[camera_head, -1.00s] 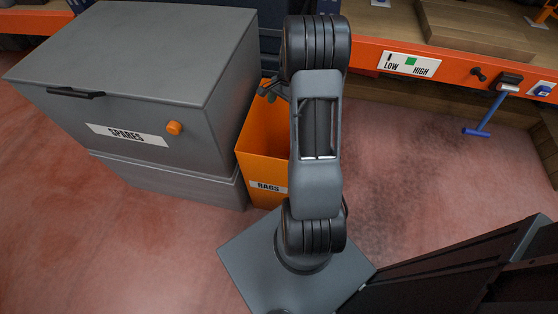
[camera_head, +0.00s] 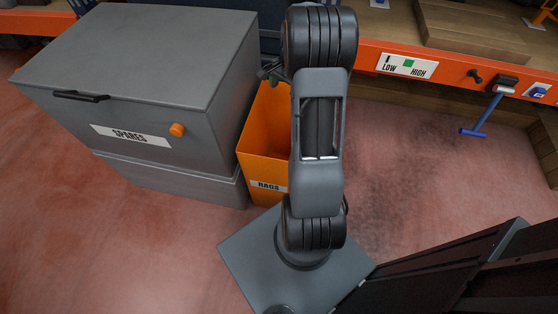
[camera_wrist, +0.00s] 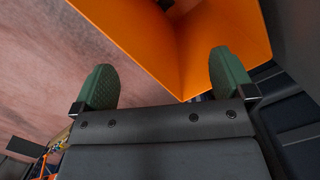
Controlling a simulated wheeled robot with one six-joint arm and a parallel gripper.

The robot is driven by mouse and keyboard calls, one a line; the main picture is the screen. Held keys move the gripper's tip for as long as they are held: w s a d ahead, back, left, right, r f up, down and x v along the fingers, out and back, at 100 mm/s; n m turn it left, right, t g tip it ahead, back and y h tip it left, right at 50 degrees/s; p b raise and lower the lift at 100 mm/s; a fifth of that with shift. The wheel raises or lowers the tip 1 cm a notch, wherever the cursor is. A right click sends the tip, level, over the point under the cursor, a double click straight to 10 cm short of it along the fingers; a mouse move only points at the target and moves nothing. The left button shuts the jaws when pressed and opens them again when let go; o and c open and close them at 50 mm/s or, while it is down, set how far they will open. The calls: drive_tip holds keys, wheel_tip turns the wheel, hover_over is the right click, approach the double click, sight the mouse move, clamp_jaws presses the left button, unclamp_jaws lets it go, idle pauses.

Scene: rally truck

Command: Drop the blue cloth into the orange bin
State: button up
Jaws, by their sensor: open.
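The orange bin (camera_head: 262,135), labelled RAGS, stands on the floor beside the grey SPARES box, partly hidden by my arm. In the wrist view its orange walls (camera_wrist: 200,45) fill the upper middle, close beyond my fingers. My gripper (camera_wrist: 160,62) is open, with its two green-padded fingers wide apart and nothing between them. In the head view only a small part of my gripper (camera_head: 269,72) shows beside the upper arm, near the bin's top. I see no blue cloth in either view; the bin's inside is mostly hidden.
The grey SPARES box (camera_head: 140,60) with an orange knob stands close left of the bin. An orange-edged bench (camera_head: 440,72) runs along the back right, with a blue-handled tool (camera_head: 487,115) hanging from it. Dark panels (camera_head: 440,270) stand at lower right. Reddish floor (camera_head: 400,170) is clear between.

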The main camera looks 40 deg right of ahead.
wheel_tip(320, 180, up, 8)
drive_tip(key=d+p, duration=0.1)
drive_tip(key=shift+w+f+p, duration=0.15)
drive_tip(key=shift+f+p, duration=0.05)
drive_tip(key=shift+p, duration=0.15)
drive_tip(key=shift+d, duration=0.1)
idle(0.3)
drive_tip(key=s+a+r+n+t+p, duration=0.1)
drive_tip(key=s+a+r+n+p, duration=0.4)
drive_tip(key=a+r+p, duration=0.2)
drive_tip(key=s+a+r+n+t+h+p, duration=0.1)
drive_tip(key=s+a+r+n+p, duration=0.4)
drive_tip(key=a+r, duration=0.5)
drive_tip(key=s+a+r+n+t+p, duration=0.2)
drive_tip(key=s+a+r+n+p, duration=0.3)
drive_tip(key=a+r+p, duration=0.3)
drive_tip(key=shift+s+a+r+n+h+p, duration=0.15)
drive_tip(key=shift+s+r+n+h+p, duration=0.1)
drive_tip(key=shift+r+n+h+p, duration=0.2)
